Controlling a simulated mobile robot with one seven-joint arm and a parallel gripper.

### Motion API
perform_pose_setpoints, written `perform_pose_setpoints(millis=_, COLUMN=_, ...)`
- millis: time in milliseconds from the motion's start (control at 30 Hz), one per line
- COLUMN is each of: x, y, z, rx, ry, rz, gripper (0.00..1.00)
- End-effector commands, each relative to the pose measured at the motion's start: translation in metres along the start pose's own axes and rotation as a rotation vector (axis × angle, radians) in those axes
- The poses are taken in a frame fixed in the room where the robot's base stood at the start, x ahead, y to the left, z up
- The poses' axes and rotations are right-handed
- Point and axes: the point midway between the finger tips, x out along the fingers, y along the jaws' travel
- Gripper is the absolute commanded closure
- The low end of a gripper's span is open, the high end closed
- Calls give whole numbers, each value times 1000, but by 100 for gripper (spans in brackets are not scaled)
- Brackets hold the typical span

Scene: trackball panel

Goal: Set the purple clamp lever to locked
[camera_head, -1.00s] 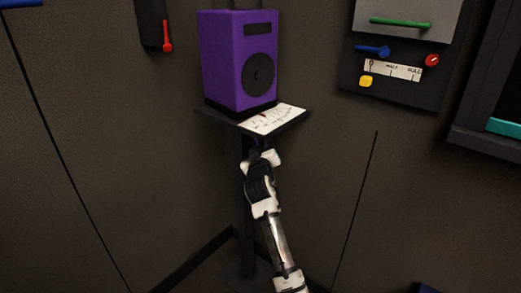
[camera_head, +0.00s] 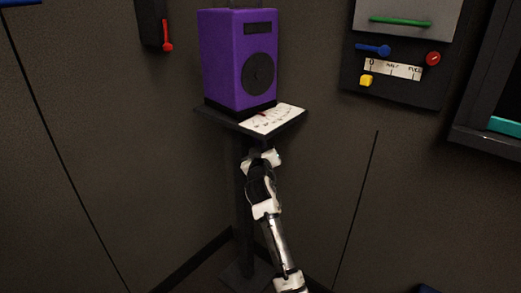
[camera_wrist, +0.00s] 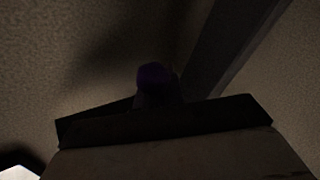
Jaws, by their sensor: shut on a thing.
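The purple clamp lever shows in the wrist view as a dark purple rounded end (camera_wrist: 152,76), in deep shadow. My gripper (camera_wrist: 156,103) is at this end and shut on it; its dark finger parts hide the rest of the lever. In the head view my gripper (camera_head: 262,155) is just under the front of the small shelf (camera_head: 225,118), and the lever cannot be made out there. The lever's exact angle is too dark to tell.
A purple box with a round dark disc (camera_head: 238,60) stands on the shelf, beside a white marked card (camera_head: 273,119). A dark post (camera_head: 246,215) is below the shelf. A wall panel with coloured controls (camera_head: 400,85) is at the right.

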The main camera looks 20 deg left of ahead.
Motion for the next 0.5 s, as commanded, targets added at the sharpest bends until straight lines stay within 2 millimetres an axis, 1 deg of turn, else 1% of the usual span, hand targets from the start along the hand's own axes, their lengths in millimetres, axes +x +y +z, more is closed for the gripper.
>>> perform_pose_setpoints(millis=33, x=1, y=-2, z=4, rx=-11, ry=14, rz=7, gripper=100)
perform_pose_setpoints(millis=167, x=4, y=0, z=7, rx=-57, ry=63, rz=33, gripper=100)
perform_pose_setpoints(millis=500, x=16, y=10, z=7, rx=-244, ry=269, rz=140, gripper=100)
